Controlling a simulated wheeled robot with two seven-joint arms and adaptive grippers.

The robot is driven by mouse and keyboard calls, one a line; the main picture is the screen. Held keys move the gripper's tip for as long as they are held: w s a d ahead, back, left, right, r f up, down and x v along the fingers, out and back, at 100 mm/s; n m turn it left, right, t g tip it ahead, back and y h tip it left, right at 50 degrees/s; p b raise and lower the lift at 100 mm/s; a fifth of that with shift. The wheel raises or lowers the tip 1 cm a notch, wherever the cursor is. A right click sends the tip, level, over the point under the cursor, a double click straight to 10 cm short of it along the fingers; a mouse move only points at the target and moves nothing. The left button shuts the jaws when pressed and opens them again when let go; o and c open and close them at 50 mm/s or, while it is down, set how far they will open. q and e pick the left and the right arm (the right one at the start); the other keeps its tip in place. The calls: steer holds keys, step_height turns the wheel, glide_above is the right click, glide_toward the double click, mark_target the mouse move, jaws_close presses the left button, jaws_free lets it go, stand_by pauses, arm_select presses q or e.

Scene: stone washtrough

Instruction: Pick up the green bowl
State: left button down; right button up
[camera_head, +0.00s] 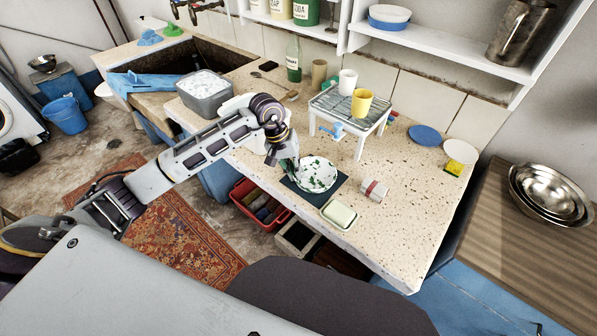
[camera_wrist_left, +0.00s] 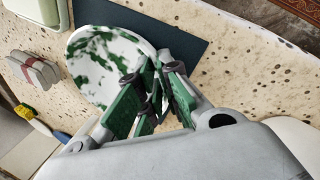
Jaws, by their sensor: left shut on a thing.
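The green bowl (camera_head: 318,173) is white with green blotches and sits at the dark mat (camera_head: 341,184) near the counter's front edge. I cannot tell whether it touches the mat. My left gripper (camera_head: 292,168) comes in from the left, at the bowl's left rim. In the left wrist view the bowl (camera_wrist_left: 98,58) lies against the fingertips of the left gripper (camera_wrist_left: 152,98), which is shut on its rim. The fingers hide part of that rim. My right gripper is not in view.
A soap dish (camera_head: 338,214) and a wrapped bundle (camera_head: 374,190) lie close by. A white rack (camera_head: 350,112) with cups stands behind the bowl. A grey tub (camera_head: 205,94) stands left, beneath it the sink edge. The counter at right front is clear.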

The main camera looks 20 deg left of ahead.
arm_select(q)
step_height(320, 180, up, 10)
steer(key=shift+f, duration=0.15)
stand_by(0.7)
stand_by(0.5)
